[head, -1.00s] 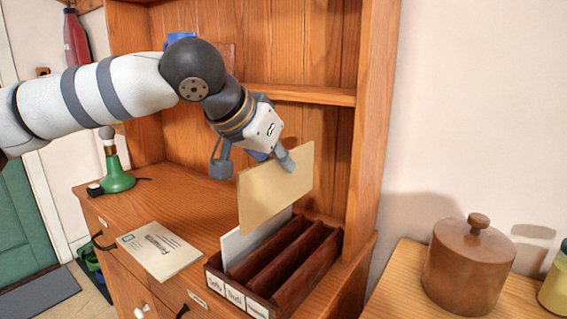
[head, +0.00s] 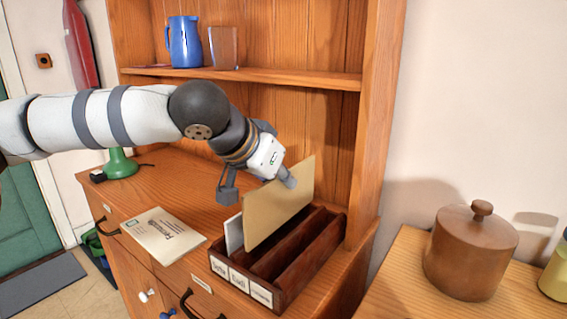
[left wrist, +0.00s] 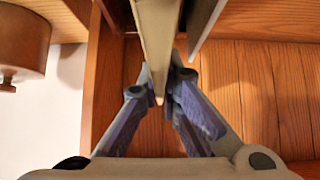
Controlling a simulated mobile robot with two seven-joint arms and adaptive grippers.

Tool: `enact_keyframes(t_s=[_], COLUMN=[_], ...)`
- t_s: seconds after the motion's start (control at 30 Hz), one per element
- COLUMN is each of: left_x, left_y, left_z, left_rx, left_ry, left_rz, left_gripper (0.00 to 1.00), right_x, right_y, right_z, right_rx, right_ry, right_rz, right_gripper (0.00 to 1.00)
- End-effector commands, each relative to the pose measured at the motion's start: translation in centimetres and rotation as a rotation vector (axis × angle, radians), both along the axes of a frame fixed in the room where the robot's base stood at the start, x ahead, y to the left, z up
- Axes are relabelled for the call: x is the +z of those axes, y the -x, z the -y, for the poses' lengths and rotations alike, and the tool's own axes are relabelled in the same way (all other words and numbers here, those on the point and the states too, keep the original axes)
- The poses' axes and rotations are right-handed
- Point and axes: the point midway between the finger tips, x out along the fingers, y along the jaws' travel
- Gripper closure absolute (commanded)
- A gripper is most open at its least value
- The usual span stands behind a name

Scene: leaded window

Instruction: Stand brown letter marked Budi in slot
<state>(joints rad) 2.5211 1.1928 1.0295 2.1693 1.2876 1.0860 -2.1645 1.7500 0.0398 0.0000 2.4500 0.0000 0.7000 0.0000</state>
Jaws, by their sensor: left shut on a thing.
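The brown letter (head: 280,205) is upright in my left gripper (head: 289,180), which is shut on its top edge. In the left wrist view, the letter (left wrist: 157,40) runs edge-on between the two fingers (left wrist: 164,88). The dark wooden rack (head: 318,258) has three slots with white labels on its front; the middle label (head: 238,281) seems to read Budi. The brown letter's lower edge is low over the rack, near the middle slot; I cannot tell whether it is inside. A white letter (head: 233,236) stands in the left slot, partly hidden behind the brown one. The right slot looks empty.
A pale printed letter (head: 160,236) lies flat on the cabinet top left of the rack. The shelf above holds a blue jug (head: 185,42) and a glass (head: 223,48). The cabinet's side post (head: 374,130) rises close right of the rack. A lidded brown pot (head: 470,255) stands on the right table.

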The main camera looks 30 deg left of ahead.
Motion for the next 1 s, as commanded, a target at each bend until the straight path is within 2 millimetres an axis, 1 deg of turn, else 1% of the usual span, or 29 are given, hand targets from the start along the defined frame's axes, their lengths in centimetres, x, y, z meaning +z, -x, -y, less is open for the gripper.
enact_keyframes(t_s=[0.3, 0.5, 0.7, 0.97, 1.0], left_x=[-3.4, -5.1, -5.9, -6.0, -6.0], left_y=[0.0, 0.0, 0.0, 0.0, 0.0], left_z=[0.0, 0.0, 0.0, 0.0, 0.0], left_rx=[0.001, 0.000, 0.000, 0.000, 0.000], left_ry=[0.000, 0.000, 0.001, 0.000, 0.000], left_rz=[-0.003, -0.002, -0.001, 0.000, 0.000], left_gripper=[1.00, 1.00, 1.00, 1.00, 0.88], right_x=[0.0, 0.0, 0.0, 0.0, 0.0], right_y=[0.0, 0.0, 0.0, 0.0, 0.0], right_z=[0.0, 0.0, 0.0, 0.0, 0.0], right_rx=[0.000, 0.000, 0.000, 0.000, 0.000], right_ry=[0.000, 0.000, 0.000, 0.000, 0.000], right_rz=[0.000, 0.000, 0.000, 0.000, 0.000], right_gripper=[0.60, 0.60, 0.60, 0.60, 0.60])
